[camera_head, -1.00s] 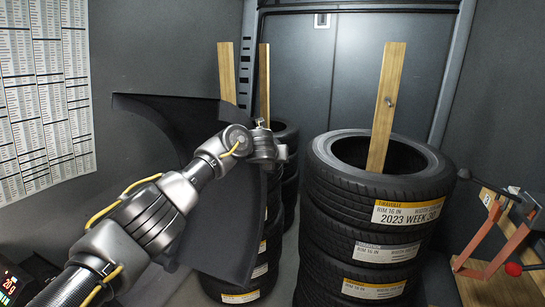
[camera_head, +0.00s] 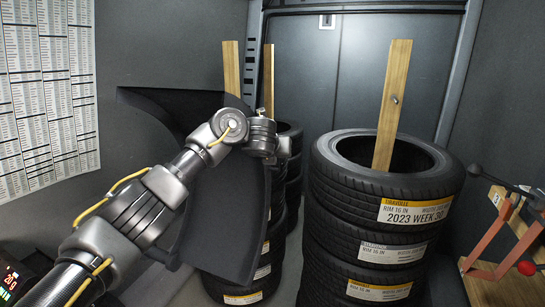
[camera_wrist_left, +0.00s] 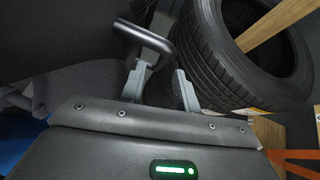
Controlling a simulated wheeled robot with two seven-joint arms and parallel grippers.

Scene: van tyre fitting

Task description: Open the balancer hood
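The balancer hood (camera_head: 232,215) is a dark curved panel at the left of the head view, partly hidden behind my left arm. In the left wrist view, a grey bent tube handle (camera_wrist_left: 158,38) reaches in from the upper left. My left gripper (camera_wrist_left: 162,84) has its two fingers apart. The end of the tube passes close to the tip of the left finger, and I cannot tell whether they touch. In the head view my left gripper is at the hood's upper right edge, its fingers mostly hidden by the wrist. My right gripper is out of view.
A tall tyre stack (camera_head: 385,180) with a wooden post (camera_head: 392,105) stands right of the hood. Another tyre stack (camera_head: 292,150) is behind the hood. A chart (camera_head: 45,90) hangs on the left wall.

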